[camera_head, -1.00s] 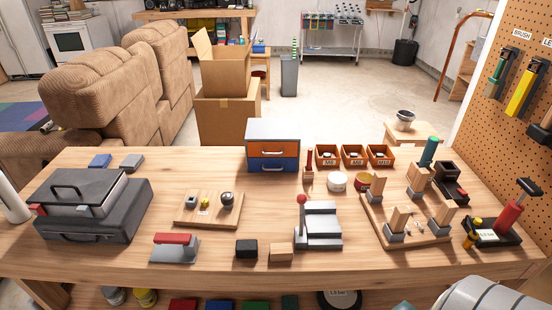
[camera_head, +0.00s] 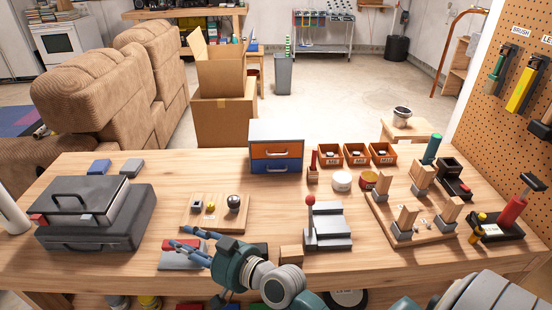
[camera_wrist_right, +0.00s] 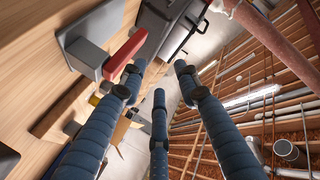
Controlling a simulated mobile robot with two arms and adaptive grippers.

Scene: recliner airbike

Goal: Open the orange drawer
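The small cabinet (camera_head: 276,131) stands at the back middle of the workbench in the head view. Its upper drawer is the orange drawer (camera_head: 263,150), which is shut and has a silver handle. A blue drawer (camera_head: 262,165) is below it, also shut. My right gripper (camera_head: 188,246) is low over the front of the bench, to the left of and nearer than the cabinet, its blue fingers pointing left. The fingers are spread and empty. They also show in the right wrist view (camera_wrist_right: 157,85), where I cannot make out the cabinet. My left gripper is not in view.
A wooden board with knobs (camera_head: 215,217) and a grey stepped block with a red-topped lever (camera_head: 330,228) lie before the cabinet. Orange bins (camera_head: 356,154) stand right.

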